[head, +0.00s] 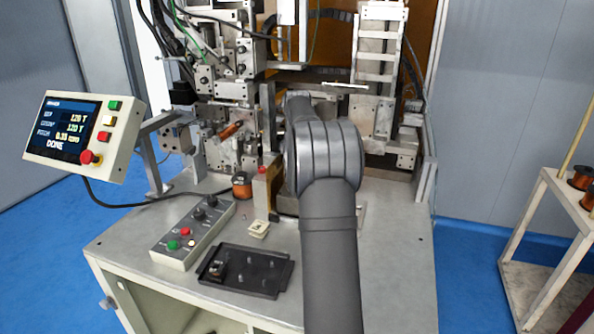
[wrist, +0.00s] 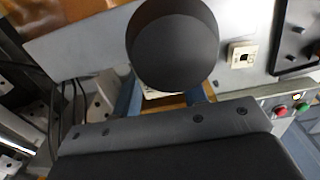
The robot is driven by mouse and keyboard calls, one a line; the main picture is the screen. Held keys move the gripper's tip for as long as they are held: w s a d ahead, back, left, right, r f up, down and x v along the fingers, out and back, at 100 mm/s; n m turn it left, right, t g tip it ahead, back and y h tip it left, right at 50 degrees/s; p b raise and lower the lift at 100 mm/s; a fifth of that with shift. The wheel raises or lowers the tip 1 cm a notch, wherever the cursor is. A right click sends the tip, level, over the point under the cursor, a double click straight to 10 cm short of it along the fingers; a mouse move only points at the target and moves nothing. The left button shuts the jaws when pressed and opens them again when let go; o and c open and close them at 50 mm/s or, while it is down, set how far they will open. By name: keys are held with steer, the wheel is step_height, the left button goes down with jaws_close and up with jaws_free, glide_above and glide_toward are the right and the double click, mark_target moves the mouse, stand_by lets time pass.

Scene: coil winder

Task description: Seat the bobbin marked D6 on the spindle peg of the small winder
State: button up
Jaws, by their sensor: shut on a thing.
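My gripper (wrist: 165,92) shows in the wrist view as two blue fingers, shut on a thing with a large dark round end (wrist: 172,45). This appears to be the bobbin; a pale edge and some orange show between the fingers. No D6 mark is readable on it. In the head view my arm hides the gripper and what it holds. The winder's spindle peg is not clearly visible; part of a low grey base (head: 361,216) shows beside my arm, which covers much of that area.
A copper-wound bobbin (head: 242,187) stands left of a tan block (head: 265,190). A cream piece (head: 259,229) lies near the tray. A button box (head: 190,232) and a display (head: 80,133) are left.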

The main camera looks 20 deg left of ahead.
steer(key=shift+f, duration=0.65)
steer(key=o, duration=1)
steer(key=shift+r, duration=0.1)
step_height(320, 180, up, 17)
step_height(320, 180, down, 17)
steer(key=shift+f, duration=0.1)
stand_by(0.8)
